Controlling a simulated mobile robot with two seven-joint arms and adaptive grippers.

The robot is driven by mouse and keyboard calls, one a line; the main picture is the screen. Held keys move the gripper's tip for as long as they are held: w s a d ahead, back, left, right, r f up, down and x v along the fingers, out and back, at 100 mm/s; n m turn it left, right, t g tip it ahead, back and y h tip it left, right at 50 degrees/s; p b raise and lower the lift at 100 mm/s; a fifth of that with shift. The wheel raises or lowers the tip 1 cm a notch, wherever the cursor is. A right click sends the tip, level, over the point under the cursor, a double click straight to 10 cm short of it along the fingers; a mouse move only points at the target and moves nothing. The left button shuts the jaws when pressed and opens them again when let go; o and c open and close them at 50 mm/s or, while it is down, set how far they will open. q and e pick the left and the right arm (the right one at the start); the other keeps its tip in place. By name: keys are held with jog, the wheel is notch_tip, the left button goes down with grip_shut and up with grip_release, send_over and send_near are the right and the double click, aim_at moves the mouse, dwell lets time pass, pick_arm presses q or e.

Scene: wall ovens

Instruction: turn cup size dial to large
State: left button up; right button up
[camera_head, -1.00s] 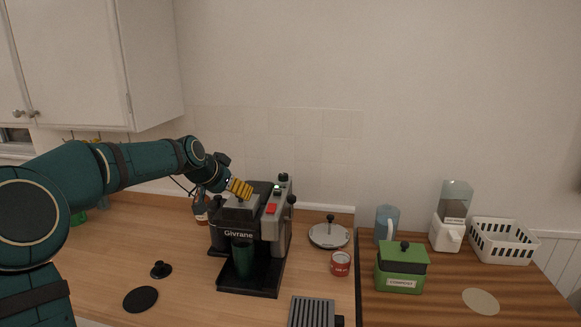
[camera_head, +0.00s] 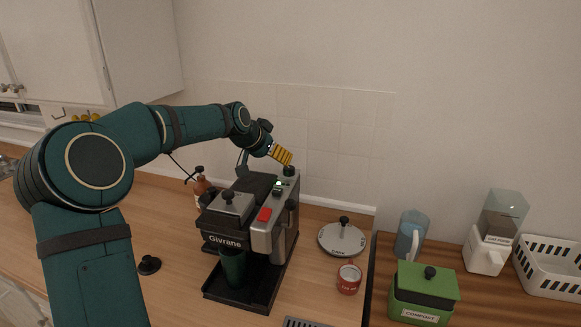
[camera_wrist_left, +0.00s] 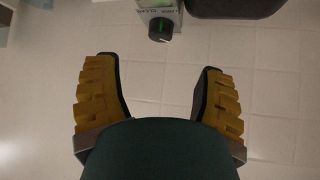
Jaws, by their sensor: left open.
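The coffee machine (camera_head: 262,238), labelled Givrane, stands on the wooden counter. A black dial (camera_head: 289,171) sits at its top rear, near a small green light. The dial also shows at the top of the left wrist view (camera_wrist_left: 160,30), with a green mark on it. My left gripper (camera_head: 282,155) is just above the dial in the head view. In the left wrist view its yellow-padded fingers (camera_wrist_left: 160,70) are spread wide with nothing between them. The dial lies beyond the fingertips, apart from them. My right gripper is not in view.
A green cup (camera_head: 232,268) stands under the machine's spout. The tiled wall is close behind.

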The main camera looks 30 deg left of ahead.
aim_at(289, 168)
pick_arm(q)
jog(key=x, duration=1)
jog(key=shift+w+f+p, duration=0.15)
jog(key=shift+w+p, duration=0.05)
jog(key=shift+p, duration=0.2)
jog(key=shift+c, duration=0.2)
jog(key=c, duration=1.2)
